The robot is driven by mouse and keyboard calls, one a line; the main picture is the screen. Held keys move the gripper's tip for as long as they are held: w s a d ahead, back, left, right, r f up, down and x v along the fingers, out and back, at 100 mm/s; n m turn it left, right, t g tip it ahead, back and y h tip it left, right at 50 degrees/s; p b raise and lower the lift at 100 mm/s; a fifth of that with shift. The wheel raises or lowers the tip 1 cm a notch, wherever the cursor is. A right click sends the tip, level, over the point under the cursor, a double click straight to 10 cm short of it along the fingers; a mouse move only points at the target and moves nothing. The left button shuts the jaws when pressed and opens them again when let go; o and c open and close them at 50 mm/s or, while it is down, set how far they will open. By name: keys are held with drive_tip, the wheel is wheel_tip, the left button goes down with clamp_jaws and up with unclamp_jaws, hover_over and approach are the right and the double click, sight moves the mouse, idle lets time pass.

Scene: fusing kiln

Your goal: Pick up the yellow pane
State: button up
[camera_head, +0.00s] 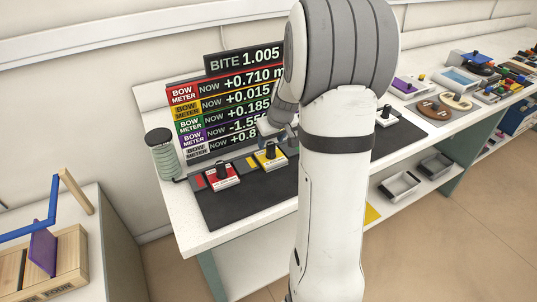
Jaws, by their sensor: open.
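My gripper (287,139) is open and shows just beyond the pane's right side, partly hidden behind my arm. I cannot tell whether its fingers touch the pane. A flat yellow patch (372,213) also shows low down, right of my arm.
A stack of bow meter displays (225,108) stands behind. A ribbed grey-green cylinder (163,158) stands at the bench's left end. A wooden rack (62,262) holds a purple pane (43,247).

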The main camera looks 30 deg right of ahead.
sight(271, 144)
drive_tip(key=p+x, duration=0.1)
drive_tip(key=x, duration=0.4)
drive_tip(key=shift+s+d, duration=0.15)
clamp_jaws()
idle(0.4)
